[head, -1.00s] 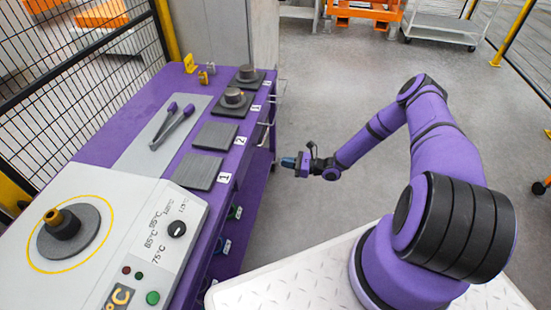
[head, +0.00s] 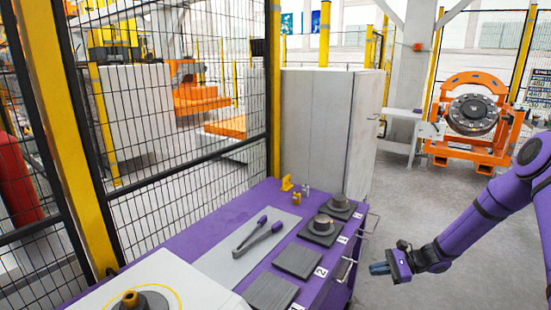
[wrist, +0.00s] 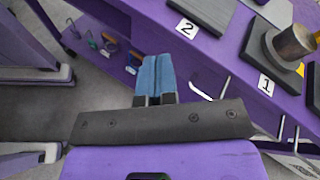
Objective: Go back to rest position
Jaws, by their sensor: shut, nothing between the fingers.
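My gripper (head: 380,268) is at the lower right of the head view, to the right of the purple bench and apart from it. It is shut and empty. My arm reaches it from the right edge, bent at the elbow. In the wrist view the two blue fingers (wrist: 158,74) lie side by side with nothing between them. Beyond them show the floor and the side of the bench.
The purple bench (head: 218,211) carries tongs (head: 258,238), dark pads (head: 298,261) and ringed grey parts (head: 323,223). Handles (head: 346,268) stick out from its side near my gripper. A grey cabinet (head: 320,125) and mesh fence stand behind. Floor (head: 410,190) is clear toward the orange wheelset stand (head: 470,125).

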